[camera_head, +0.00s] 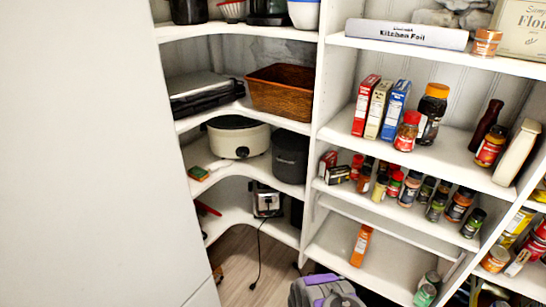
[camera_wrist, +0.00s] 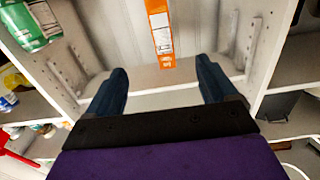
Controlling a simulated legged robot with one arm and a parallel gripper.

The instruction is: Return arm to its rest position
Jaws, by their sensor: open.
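My gripper (camera_wrist: 160,88) shows in the wrist view as two dark blue fingers spread wide apart. It is open, with nothing held between the fingers. An orange box (camera_wrist: 160,32) shows beyond the fingertips, apart from them. My grey and purple arm (camera_head: 325,291) shows at the bottom edge of the head view, in front of the lower shelves. The fingers cannot be made out there. The same orange box (camera_head: 361,245) stands on a low right-hand shelf in the head view.
Corner shelving (camera_head: 322,130) surrounds the arm, with spice jars (camera_head: 410,187) and boxes at right. A slow cooker (camera_head: 237,137), a wicker basket (camera_head: 287,90) and a toaster (camera_head: 267,200) with a hanging cord are at left. Wood floor (camera_head: 245,270) shows lower left. A white panel (camera_head: 90,150) fills the far left.

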